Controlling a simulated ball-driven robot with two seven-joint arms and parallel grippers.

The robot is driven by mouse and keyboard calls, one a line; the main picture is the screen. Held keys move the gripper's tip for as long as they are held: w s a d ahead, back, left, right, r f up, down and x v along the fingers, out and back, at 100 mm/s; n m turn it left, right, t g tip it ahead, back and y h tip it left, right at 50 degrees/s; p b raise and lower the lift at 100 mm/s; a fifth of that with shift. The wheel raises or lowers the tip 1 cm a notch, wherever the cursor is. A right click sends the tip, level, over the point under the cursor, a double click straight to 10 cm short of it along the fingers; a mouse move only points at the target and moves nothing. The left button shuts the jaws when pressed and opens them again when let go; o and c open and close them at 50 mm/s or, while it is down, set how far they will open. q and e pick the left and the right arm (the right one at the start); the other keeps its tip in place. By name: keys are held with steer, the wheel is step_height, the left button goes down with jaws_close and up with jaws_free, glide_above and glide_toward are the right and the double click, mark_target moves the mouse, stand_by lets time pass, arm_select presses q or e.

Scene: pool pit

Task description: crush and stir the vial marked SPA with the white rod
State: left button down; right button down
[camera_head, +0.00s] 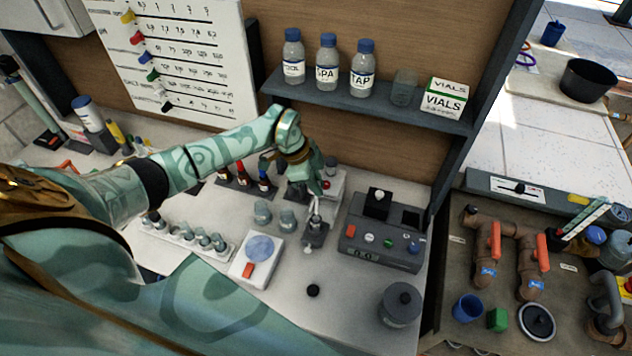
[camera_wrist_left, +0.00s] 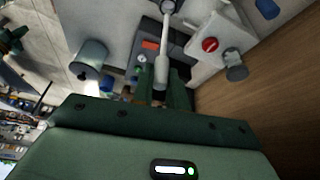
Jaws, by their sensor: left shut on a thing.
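My left gripper (camera_head: 318,194) is shut on the white rod (camera_head: 316,208), over the counter in the head view. In the left wrist view the rod (camera_wrist_left: 163,50) runs from between the dark fingers (camera_wrist_left: 160,95) to a small round grey end (camera_wrist_left: 168,6). Its far end is at a small dark block (camera_head: 315,238); I cannot tell whether it is inside anything there. A bottle marked SPA (camera_head: 327,64) stands on the shelf between two similar bottles. Two small clear vials (camera_head: 262,212) (camera_head: 288,219) stand left of the block, with no readable marking. My right gripper is not in view.
A grey tester (camera_head: 383,232) with coloured buttons stands right of the rod. A white device with a red button (camera_head: 326,184) is close behind the gripper. A white pad with a blue disc (camera_head: 260,247), a vial rack (camera_head: 185,235) and a grey pot (camera_head: 401,300) surround the front counter.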

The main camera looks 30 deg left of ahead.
mark_target(316, 204)
arm_select(q)
steer(key=shift+a, duration=0.1)
stand_by(0.3)
steer(key=shift+f+b, duration=0.55)
steer(key=shift+f, duration=0.55)
steer(key=shift+f+b, duration=1.45)
steer(key=shift+f, duration=1)
steer(key=shift+f+b, duration=0.3)
steer(key=shift+f, duration=0.35)
steer(key=shift+s+f, duration=0.15)
stand_by(0.6)
steer(key=shift+p, duration=0.3)
